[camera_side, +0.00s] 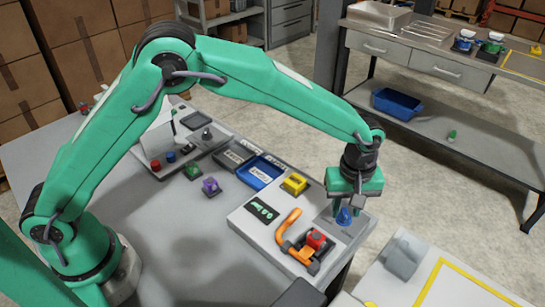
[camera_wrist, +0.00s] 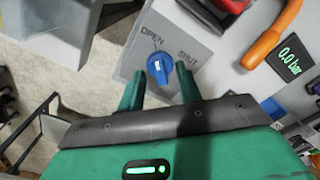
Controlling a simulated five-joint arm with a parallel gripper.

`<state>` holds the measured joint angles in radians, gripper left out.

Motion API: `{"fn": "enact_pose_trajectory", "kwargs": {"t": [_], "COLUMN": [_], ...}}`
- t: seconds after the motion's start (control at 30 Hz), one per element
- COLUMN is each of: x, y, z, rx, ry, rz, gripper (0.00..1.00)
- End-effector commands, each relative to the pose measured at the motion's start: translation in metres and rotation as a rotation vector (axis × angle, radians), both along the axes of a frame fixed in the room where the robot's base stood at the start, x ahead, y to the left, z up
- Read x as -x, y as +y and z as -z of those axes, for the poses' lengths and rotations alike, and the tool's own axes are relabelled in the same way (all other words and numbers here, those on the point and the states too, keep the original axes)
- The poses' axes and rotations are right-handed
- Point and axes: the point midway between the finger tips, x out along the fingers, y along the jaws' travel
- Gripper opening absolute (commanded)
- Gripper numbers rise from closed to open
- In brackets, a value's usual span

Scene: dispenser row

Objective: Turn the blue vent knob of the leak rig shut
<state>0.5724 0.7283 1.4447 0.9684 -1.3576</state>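The blue vent knob (camera_wrist: 159,68) sits on the pale panel of the leak rig (camera_wrist: 205,80), with the words OPEN and SHUT printed beside it. Its white mark points roughly up toward OPEN in the wrist view. The knob also shows just under my gripper in the side view (camera_side: 344,217). My gripper (camera_wrist: 160,72) is open, with one green finger on each side of the knob's near edge. I cannot tell whether either finger touches it. The rig's display (camera_wrist: 289,55) reads 0.0 bar.
An orange lever (camera_side: 288,224) and a red part (camera_side: 316,239) stand on the rig left of the knob in the side view. A yellow block (camera_side: 294,184) and a blue tray (camera_side: 260,172) are behind. A white panel with a yellow outline (camera_side: 445,285) lies at front right.

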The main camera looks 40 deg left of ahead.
Motion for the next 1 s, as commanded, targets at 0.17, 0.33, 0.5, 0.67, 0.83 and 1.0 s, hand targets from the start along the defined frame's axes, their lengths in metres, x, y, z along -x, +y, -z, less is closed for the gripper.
{"fn": "enact_pose_trajectory", "kwargs": {"t": [0.17, 0.33, 0.5, 0.67, 0.83, 1.0], "x": [0.0001, 0.0001, 0.0001, 0.0001, 0.0002, 0.0002], "y": [0.0001, 0.0001, 0.0001, 0.0001, 0.0002, 0.0002], "z": [0.0037, 0.0036, 0.0035, 0.0035, 0.0033, 0.0032], "rx": [0.0, 0.0, 0.0, 0.0, -0.001, -0.001], "ry": [0.0, 0.0, 0.0, 0.0, 0.001, 0.001], "rz": [0.0, 0.0, 0.0, 0.0, 0.012, 0.054], "gripper": [0.35, 0.35, 0.03, 0.0, 0.0, 0.0]}}
